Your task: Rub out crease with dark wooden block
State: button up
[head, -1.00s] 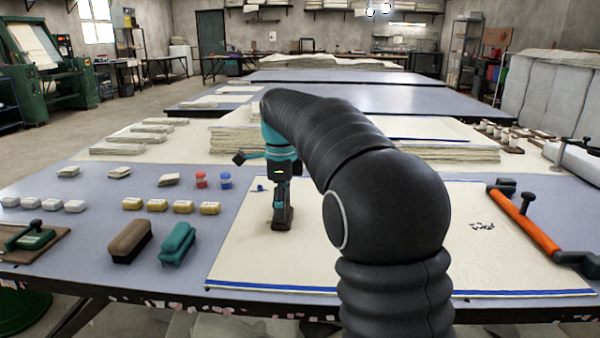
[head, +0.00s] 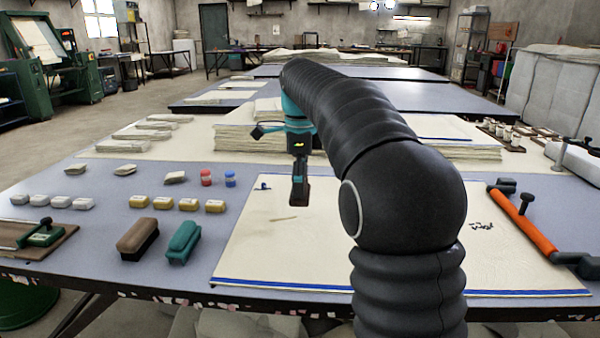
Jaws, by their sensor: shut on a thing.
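The cream cloth (head: 390,255) lies flat on the table with a blue stripe along its near edge. A short pale crease-like mark (head: 283,218) shows on its left part. My gripper (head: 299,180) points down over the cloth, behind and right of that mark. It is shut on the dark wooden block (head: 299,195), a small dark shape at its tips. I cannot tell whether the block touches the cloth. My arm hides the middle of the cloth.
A brown brush (head: 138,238) and a teal brush (head: 184,241) stand left of the cloth, with several yellow blocks (head: 189,204) behind. An orange-handled tool (head: 525,218) lies at the right edge. Stacked cloths (head: 235,137) are behind my gripper.

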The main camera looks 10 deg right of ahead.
jog(key=shift+r, duration=0.9)
jog(key=shift+f+b, duration=1.55)
jog(key=shift+f, duration=1.45)
jog(key=shift+f+b, duration=0.5)
jog(key=shift+f, duration=0.5)
jog(key=shift+w+a+r+p, duration=0.1)
jog(key=shift+w+a+p, duration=0.2)
jog(key=shift+a+p, duration=0.4)
jog(key=shift+w+a+r+p, duration=0.1)
jog(key=shift+w+a+p, duration=0.25)
jog(key=shift+a, duration=0.5)
jog(key=shift+w+a+f+p, duration=0.1)
jog(key=shift+w+a+p, duration=0.2)
jog(key=shift+a, duration=0.45)
jog(key=shift+w+a+f+p, duration=0.15)
jog(key=shift+a+p, duration=0.2)
jog(key=shift+a, duration=0.45)
jog(key=shift+w+a+r+p, duration=0.1)
jog(key=shift+w+a+p, duration=0.2)
jog(key=shift+a, duration=0.45)
